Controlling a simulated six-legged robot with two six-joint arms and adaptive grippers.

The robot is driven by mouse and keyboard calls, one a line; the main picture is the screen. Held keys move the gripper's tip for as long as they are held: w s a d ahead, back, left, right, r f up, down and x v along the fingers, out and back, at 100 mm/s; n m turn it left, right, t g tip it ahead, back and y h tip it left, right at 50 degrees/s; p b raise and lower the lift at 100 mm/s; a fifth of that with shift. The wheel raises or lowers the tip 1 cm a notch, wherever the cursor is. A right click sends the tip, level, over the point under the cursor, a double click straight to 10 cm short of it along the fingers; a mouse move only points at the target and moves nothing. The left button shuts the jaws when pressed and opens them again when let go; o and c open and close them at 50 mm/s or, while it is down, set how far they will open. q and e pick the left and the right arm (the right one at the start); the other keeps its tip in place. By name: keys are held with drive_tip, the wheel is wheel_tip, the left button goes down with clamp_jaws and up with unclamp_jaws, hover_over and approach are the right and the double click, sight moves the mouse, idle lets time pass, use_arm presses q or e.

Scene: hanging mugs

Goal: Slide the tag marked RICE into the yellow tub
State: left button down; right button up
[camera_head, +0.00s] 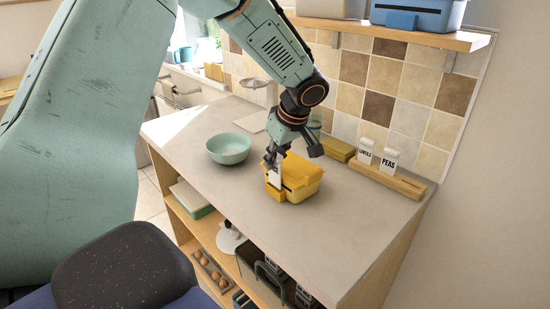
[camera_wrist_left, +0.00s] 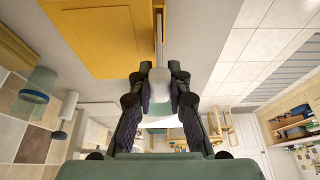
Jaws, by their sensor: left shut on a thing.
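The yellow tub (camera_head: 305,179) stands on the counter, with a small yellow holder (camera_head: 275,194) on its near left face. My left gripper (camera_head: 273,157) is shut on the white tag (camera_head: 275,175), which it holds upright at that face. The lettering is partly covered by the fingers. The tag's lower end meets the holder; I cannot tell how deep it sits. In the left wrist view the tag (camera_wrist_left: 159,28) shows nearly edge-on beyond the fingers (camera_wrist_left: 158,95), beside the yellow tub (camera_wrist_left: 95,38). My right gripper is not in view.
A wooden rack (camera_head: 385,179) at the right holds tags marked LENTILS (camera_head: 365,151) and PEAS (camera_head: 389,161). A green bowl (camera_head: 229,149) stands left of the tub. A yellow box (camera_head: 338,149) lies behind. The counter's front right is clear.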

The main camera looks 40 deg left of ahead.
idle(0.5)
use_arm(q)
drive_tip(key=shift+f+b, duration=1.15)
drive_tip(key=shift+b, duration=0.05)
drive_tip(key=c, duration=1.2)
unclamp_jaws()
drive_tip(key=v, duration=1.2)
drive_tip(key=shift+f, duration=0.1)
